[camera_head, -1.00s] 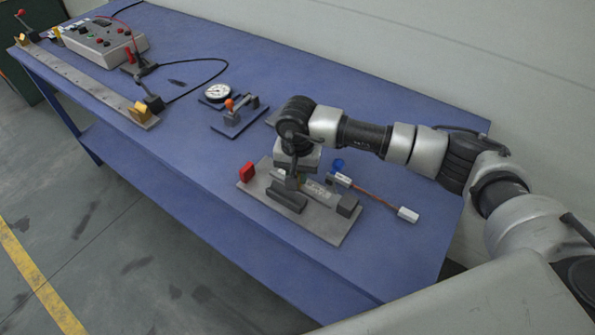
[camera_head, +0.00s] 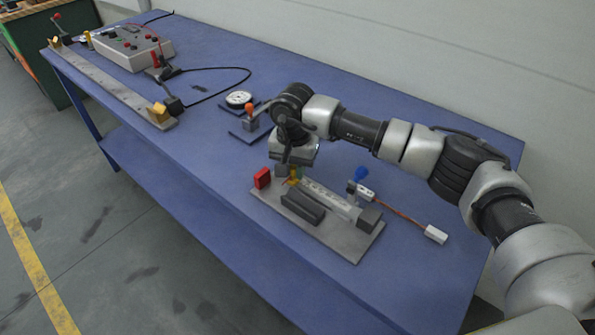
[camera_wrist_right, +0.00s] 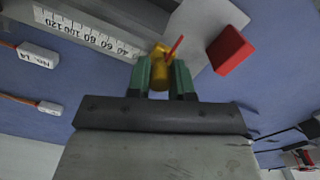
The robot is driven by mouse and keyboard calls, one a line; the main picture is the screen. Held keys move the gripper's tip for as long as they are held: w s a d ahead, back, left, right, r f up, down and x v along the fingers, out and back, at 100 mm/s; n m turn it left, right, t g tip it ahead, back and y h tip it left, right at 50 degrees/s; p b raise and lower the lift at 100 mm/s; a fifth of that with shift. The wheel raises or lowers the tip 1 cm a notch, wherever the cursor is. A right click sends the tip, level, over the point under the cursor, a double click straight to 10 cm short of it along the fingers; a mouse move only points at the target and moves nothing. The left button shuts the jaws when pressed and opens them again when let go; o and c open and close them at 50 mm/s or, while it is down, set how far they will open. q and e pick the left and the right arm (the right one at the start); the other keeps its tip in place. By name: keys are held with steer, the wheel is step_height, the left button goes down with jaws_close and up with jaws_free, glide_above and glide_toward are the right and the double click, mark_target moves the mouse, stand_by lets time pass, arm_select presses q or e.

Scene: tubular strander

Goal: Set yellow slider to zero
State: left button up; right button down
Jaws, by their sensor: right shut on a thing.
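The yellow slider (camera_head: 294,179) sits on a white graduated scale (camera_head: 330,197) on a grey plate (camera_head: 345,247), near the scale end by the red block. My right gripper (camera_head: 290,173) points down at it from above. In the right wrist view, the green fingers of my right gripper (camera_wrist_right: 160,78) are shut on the yellow slider (camera_wrist_right: 159,82), and a thin red pointer (camera_wrist_right: 174,48) shows beside it. The scale (camera_wrist_right: 85,32) reads 120 down to 40 toward the slider; the marks right at the slider are not clearly readable. My left gripper is out of view.
A red block (camera_head: 262,178) stands just past the slider, and a dark grey block (camera_head: 370,218) at the scale's other end. A dark bar (camera_head: 302,208) lies in front.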

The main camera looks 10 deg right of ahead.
steer(key=shift+w+a+r, duration=0.1)
steer(key=shift+r, duration=0.05)
steer(key=c, duration=1.3)
jaws_free()
steer(key=o, duration=0.3)
steer(key=shift+w+a, duration=0.1)
step_height(320, 180, up, 11)
steer(key=b, duration=0.2)
steer(key=shift+f, duration=0.2)
